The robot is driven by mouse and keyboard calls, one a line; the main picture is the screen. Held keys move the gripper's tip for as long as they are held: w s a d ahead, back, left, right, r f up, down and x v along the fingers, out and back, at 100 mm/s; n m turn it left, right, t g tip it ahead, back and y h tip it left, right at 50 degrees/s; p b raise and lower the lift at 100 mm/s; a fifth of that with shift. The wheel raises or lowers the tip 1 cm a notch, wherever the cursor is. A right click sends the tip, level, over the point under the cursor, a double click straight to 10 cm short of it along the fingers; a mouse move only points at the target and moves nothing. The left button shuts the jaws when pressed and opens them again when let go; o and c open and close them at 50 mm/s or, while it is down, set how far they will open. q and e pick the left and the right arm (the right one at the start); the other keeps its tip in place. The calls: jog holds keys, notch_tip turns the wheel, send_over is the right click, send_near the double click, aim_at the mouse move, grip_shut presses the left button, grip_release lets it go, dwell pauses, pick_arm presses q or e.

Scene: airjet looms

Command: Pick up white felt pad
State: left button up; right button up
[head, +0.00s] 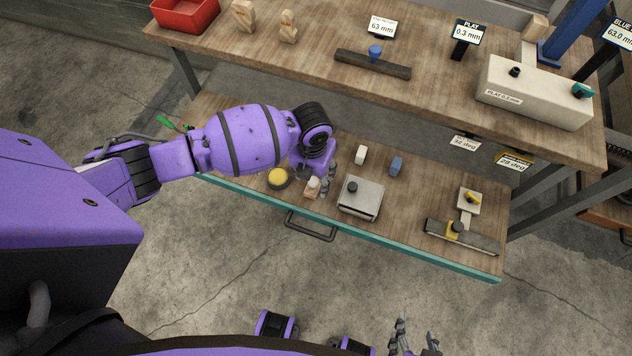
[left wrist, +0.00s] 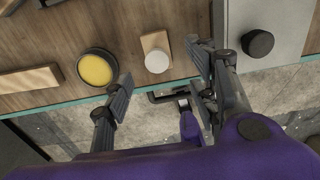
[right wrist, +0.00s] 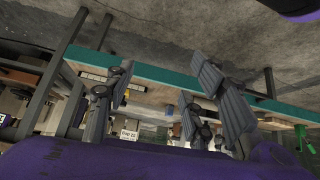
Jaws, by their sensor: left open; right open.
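A round white piece (head: 314,183), which looks like the white felt pad, rests on a small wooden block (head: 311,193) near the lower shelf's front edge. The left wrist view shows the white piece (left wrist: 157,61) on the end of the block (left wrist: 154,40). My left gripper (head: 325,181) is open above it, and its fingers (left wrist: 160,68) appear on either side of the white piece in the wrist view. Contact cannot be seen. My right gripper (head: 415,338) is open and empty, low in front of the bench; its fingers (right wrist: 162,75) show in the right wrist view.
A yellow round pad in a dark dish (head: 278,177) sits just left. A grey box with a black knob (head: 360,198) stands close on the right. White (head: 361,154) and blue (head: 396,166) blocks lie behind. The upper bench top (head: 330,95) overhangs the rear.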

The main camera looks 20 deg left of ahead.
aim_at(313, 180)
pick_arm(q)
jog(key=f, duration=0.6)
jog(key=shift+w+a+b, duration=0.1)
jog(key=shift+w+b, duration=0.25)
jog(key=shift+f, duration=0.4)
jog(key=shift+c, duration=1.2)
jog(key=c, duration=0.8)
jog(key=shift+c, duration=1.1)
pick_arm(e)
jog(key=shift+s+d+f, duration=0.2)
jog(key=shift+s+f, duration=0.05)
jog(key=shift+f, duration=0.25)
pick_arm(q)
jog(key=shift+r, duration=0.1)
pick_arm(e)
jog(key=shift+s, duration=0.1)
